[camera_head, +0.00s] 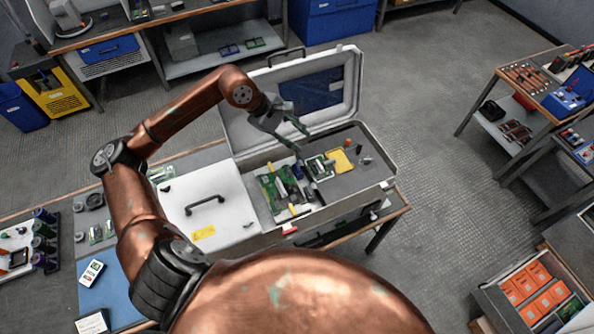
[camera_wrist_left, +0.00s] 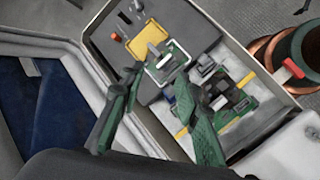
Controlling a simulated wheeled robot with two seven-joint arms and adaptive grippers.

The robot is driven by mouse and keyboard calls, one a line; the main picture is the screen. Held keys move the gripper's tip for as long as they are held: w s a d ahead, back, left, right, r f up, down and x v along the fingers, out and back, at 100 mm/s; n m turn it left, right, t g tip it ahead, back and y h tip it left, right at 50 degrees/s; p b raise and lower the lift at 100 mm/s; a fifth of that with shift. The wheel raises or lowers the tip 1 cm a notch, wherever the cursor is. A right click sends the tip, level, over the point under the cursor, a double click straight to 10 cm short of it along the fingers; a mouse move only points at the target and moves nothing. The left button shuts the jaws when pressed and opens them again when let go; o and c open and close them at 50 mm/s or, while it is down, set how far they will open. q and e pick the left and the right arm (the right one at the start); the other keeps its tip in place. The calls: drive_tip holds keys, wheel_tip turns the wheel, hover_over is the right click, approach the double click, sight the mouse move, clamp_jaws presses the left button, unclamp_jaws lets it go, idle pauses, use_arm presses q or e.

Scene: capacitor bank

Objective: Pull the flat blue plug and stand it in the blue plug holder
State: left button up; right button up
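My left gripper (camera_head: 303,141) hangs over the open equipment case (camera_head: 385,180) and is empty. In the left wrist view the two green-and-black fingers (camera_wrist_left: 160,73) are spread apart. Past their tips is a green-and-white socket board (camera_wrist_left: 172,68) with a metal loop; it also shows in the head view (camera_head: 320,168). To its right is a bay with a green circuit board (camera_wrist_left: 240,105) and several dark blocks. I cannot clearly tell the flat blue plug or the blue plug holder among these small parts. My right gripper is in neither view.
The case lid (camera_head: 345,85) stands open behind my gripper. A white cover with a handle (camera_head: 205,205) lies left of the bay. On the grey panel are a yellow plate (camera_head: 342,160) and small pegs (camera_head: 367,161). The floor right of the case is clear.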

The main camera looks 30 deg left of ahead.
use_arm(q)
drive_tip(key=w+a+r+n+t+h+b, duration=0.1)
drive_tip(key=w+a+r+n+t, duration=0.2)
drive_tip(key=r, duration=0.4)
drive_tip(key=w+a+r+n+t+h+b, duration=0.1)
drive_tip(key=w+a+r+n+t+h, duration=0.1)
drive_tip(key=w+a+r, duration=0.3)
drive_tip(key=shift+w+r+n+t+h, duration=0.3)
drive_tip(key=shift+w+r+n+t, duration=0.45)
drive_tip(key=shift+w+r, duration=1)
drive_tip(key=shift+s, duration=0.1)
